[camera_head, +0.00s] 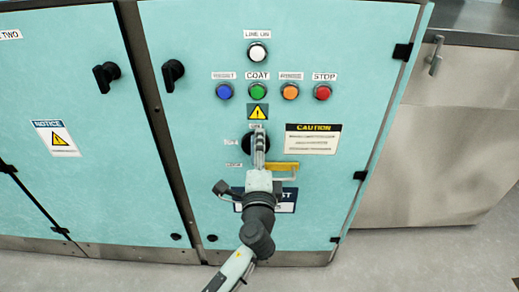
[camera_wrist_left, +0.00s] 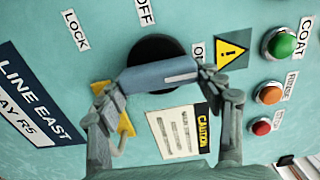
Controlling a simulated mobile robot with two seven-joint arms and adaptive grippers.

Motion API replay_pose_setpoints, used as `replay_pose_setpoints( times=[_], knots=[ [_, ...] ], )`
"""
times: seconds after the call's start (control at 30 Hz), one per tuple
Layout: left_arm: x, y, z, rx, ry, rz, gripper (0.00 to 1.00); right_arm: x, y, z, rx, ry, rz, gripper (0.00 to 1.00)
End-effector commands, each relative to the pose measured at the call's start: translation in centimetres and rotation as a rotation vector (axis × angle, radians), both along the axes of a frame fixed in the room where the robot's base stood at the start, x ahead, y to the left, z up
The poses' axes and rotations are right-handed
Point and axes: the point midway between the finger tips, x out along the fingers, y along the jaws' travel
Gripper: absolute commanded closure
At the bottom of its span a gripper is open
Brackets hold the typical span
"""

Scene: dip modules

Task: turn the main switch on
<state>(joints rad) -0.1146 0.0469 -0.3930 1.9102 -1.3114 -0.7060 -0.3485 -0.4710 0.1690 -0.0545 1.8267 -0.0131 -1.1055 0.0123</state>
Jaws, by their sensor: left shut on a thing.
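The main switch is a round black dial (camera_wrist_left: 152,50) with a blue-grey bar handle (camera_wrist_left: 160,76) across it, set in the pale green cabinet door. Labels LOCK, OFF and ON surround it. The handle's white mark lies toward the end near the ON label (camera_wrist_left: 197,50). My left gripper (camera_wrist_left: 158,84) is shut on the handle, one finger at each end. In the head view the dial (camera_head: 247,144) is partly hidden behind my left gripper (camera_head: 259,147), and the handle looks upright. My right gripper is not in view.
A yellow piece with a grey loop (camera_head: 284,166) sits just right of my gripper. Above are blue, green, orange and red buttons and a white lamp (camera_head: 257,52). A caution plate (camera_head: 312,139) is at right. Black door knobs (camera_head: 105,77) stick out at left.

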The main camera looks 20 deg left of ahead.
Motion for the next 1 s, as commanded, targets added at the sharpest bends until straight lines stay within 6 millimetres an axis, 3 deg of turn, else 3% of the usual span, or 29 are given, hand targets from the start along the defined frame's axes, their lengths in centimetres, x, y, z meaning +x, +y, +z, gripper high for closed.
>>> replay_pose_setpoints(
  times=[0.3, 0.33, 0.47, 0.83, 1.0],
  knots=[
    [0.0, -0.1, 0.0, 0.007, 0.000, -0.003, 0.62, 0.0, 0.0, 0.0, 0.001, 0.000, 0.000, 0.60],
    [0.0, -0.1, 0.0, 0.007, 0.000, -0.003, 0.30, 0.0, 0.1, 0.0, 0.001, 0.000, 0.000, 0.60],
    [0.0, -0.1, 0.0, 0.006, 0.001, -0.002, 0.14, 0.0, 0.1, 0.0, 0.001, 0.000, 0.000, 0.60],
    [-0.2, -0.1, -0.1, 0.004, 0.001, -0.001, 0.12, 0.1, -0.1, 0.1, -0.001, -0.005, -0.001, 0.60],
    [-2.3, -0.7, -0.2, 0.002, 0.004, -0.001, 0.12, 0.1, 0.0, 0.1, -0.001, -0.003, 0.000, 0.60]
  ],
)
